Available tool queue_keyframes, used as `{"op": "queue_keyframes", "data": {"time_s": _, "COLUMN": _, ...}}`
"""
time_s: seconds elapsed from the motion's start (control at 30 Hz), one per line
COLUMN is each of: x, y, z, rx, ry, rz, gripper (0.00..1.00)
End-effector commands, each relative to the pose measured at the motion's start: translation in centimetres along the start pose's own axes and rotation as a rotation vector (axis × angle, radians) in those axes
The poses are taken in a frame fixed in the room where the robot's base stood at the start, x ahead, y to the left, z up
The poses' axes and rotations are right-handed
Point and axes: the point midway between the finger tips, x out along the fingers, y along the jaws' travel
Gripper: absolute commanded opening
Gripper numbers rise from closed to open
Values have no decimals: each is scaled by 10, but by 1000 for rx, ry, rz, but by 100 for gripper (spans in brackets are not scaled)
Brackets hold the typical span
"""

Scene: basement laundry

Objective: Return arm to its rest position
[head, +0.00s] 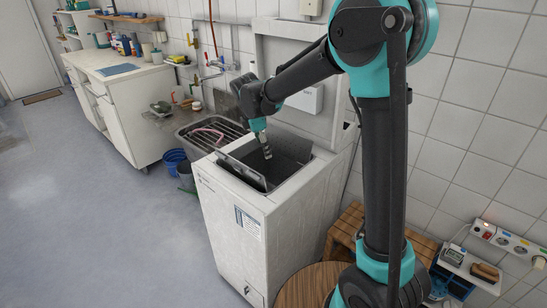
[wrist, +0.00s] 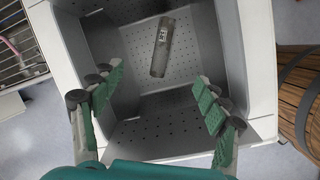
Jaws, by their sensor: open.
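My arm reaches over the white top-loading washer (head: 250,235), whose lid is up. My gripper (head: 266,150) is at the washer's opening in the head view, pointing down. In the wrist view my gripper (wrist: 160,100) has its green-padded fingers spread wide, with nothing between them. Below it is the perforated metal inside of the washer (wrist: 190,78). A grey-green cylinder with a pale label (wrist: 161,45) lies in there toward the far side, apart from the fingers.
A sink with a rack (head: 212,132) stands left of the washer, with blue and dark buckets (head: 174,160) on the floor. A wooden barrel (head: 310,284) and slatted wooden stand (head: 350,225) are at right. The left floor is clear.

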Motion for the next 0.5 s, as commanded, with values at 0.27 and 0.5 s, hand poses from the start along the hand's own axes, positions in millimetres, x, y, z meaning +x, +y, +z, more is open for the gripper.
{"op": "queue_keyframes", "data": {"time_s": 0.27, "x": 6, "y": -40, "z": 45, "rx": 250, "ry": 28, "rz": 6, "gripper": 74}}
{"op": "queue_keyframes", "data": {"time_s": 0.5, "x": 23, "y": -140, "z": 114, "rx": 833, "ry": 97, "rz": 19, "gripper": 74}}
